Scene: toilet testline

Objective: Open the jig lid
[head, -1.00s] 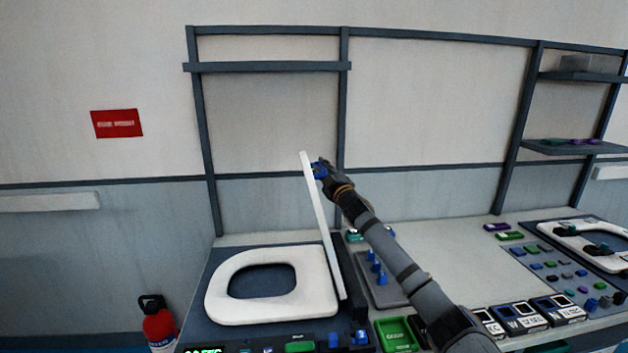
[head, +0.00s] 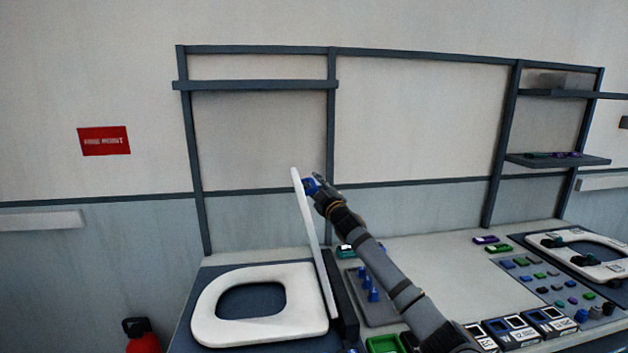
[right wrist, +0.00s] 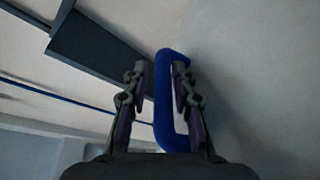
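The jig lid (head: 314,242) is a thin white panel raised on its edge, seen nearly edge-on and leaning slightly left, beside a white toilet seat (head: 205,315). Its blue handle (head: 309,187) is on the right face near the top. My right gripper (head: 315,182) is at this handle. In the right wrist view the C-shaped blue handle (right wrist: 164,100) stands between the two fingers of my right gripper (right wrist: 161,75), one finger inside its loop. The fingers look parted around the bar rather than clamped. My left gripper is not in view.
A grey plate with blue pegs (head: 372,292) and a green tray (head: 385,344) lie right of the lid, under my right arm. A second seat (head: 560,243) and small coloured parts are at far right. A dark frame (head: 331,150) rises behind.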

